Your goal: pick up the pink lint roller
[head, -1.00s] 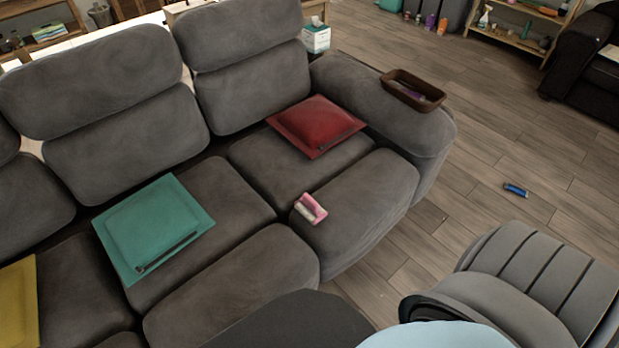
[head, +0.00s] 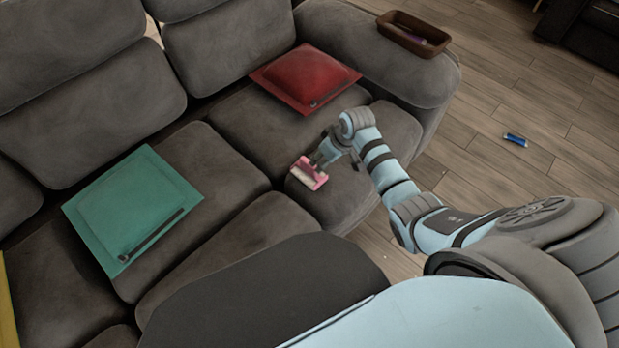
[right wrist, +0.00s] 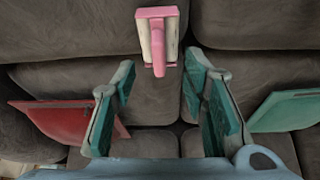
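The pink lint roller (head: 309,174) lies on the seat of the grey sofa, near the front of the right-hand cushion. It has a pink frame and a pale roll. In the right wrist view the lint roller (right wrist: 157,38) lies beyond the fingertips, with its handle end towards me. My right gripper (head: 322,160) is at the lint roller in the head view. In the right wrist view my right gripper (right wrist: 158,75) is open, its two fingers wide apart with nothing between the pads. Whether it touches the roller is unclear. My left gripper is not in view.
A red cushion (head: 305,76) lies on the seat behind the roller, and a teal cushion (head: 130,205) lies to the left. A brown basket (head: 413,33) sits on the sofa's armrest. A blue object (head: 515,140) lies on the open wooden floor.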

